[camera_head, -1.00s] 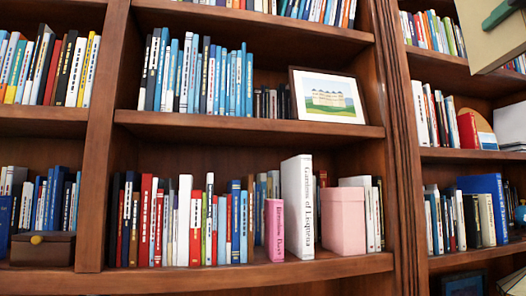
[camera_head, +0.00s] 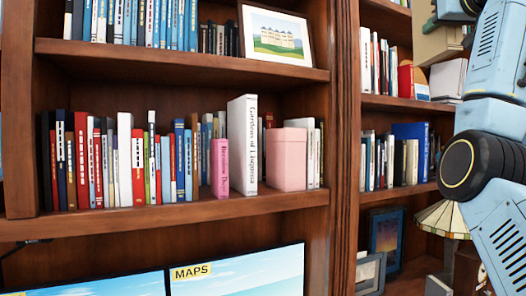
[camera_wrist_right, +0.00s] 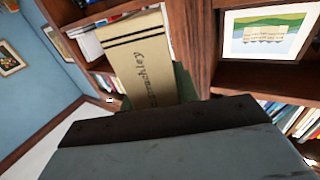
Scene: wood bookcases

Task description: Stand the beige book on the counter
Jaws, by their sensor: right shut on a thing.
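The beige book (camera_head: 438,46) is at the upper right of the head view, partly hidden by my blue right arm. In the right wrist view the beige book (camera_wrist_right: 138,62) is large and tilted, with dark bands near its top edge and dark lettering along it. My right gripper (camera_head: 437,24) is shut on it; a green finger pad shows beside the book in the wrist view. The book is held up in the air in front of the bookcase. No counter can be made out for certain. My left gripper is not in view.
The wood bookcase shelf (camera_head: 110,222) holds several books, a pink book (camera_head: 220,168), a white book (camera_head: 242,145) and a pink box (camera_head: 287,160). Two screens (camera_head: 240,276) stand below. A stained-glass lamp (camera_head: 442,218) and picture frames (camera_head: 386,232) are at lower right.

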